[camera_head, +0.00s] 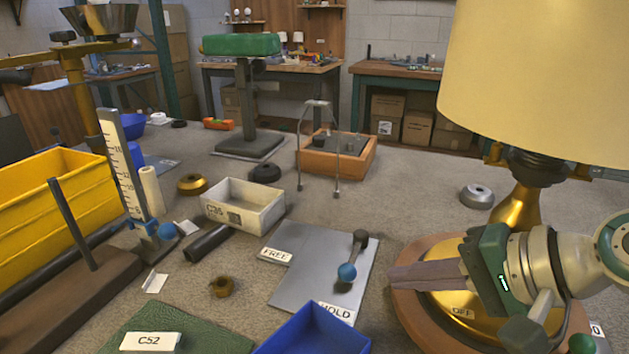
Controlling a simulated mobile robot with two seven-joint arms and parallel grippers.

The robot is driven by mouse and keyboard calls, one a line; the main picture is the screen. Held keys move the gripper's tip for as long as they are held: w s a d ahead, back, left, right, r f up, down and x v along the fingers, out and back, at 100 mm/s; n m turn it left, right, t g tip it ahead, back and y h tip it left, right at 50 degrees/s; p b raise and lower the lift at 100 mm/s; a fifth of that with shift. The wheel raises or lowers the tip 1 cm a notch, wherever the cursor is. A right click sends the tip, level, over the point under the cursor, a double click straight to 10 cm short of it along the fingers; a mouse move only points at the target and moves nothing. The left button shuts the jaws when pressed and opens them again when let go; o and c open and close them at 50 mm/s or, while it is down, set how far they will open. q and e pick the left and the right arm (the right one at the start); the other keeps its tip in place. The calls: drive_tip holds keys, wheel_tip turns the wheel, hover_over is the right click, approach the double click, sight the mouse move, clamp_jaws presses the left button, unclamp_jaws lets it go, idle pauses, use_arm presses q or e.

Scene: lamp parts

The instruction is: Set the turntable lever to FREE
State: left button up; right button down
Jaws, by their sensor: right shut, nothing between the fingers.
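The turntable lever (353,258) is a short dark arm with a blue ball knob (347,272), on a grey plate (312,270). The knob end points toward the front of the plate, nearer the HOLD label (336,313) than the FREE label (275,255) at its left edge. My right gripper (392,277) comes in from the right. It is shut and empty, with its tips just right of the knob and apart from it in the picture. It hides part of the wooden turntable (408,318) and brass lamp base (517,210). My left gripper is out of view.
A cream lampshade (540,75) fills the upper right. A blue bin (315,335) stands in front of the plate. A white box (243,205), black tube (207,243) and yellow bin (50,200) lie to the left. A wooden box (337,160) stands behind.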

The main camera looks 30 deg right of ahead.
sight(354, 280)
drive_tip(key=b+x, duration=0.1)
drive_tip(key=x, duration=0.4)
drive_tip(key=shift+w+f, duration=0.1)
drive_tip(key=shift+w, duration=0.05)
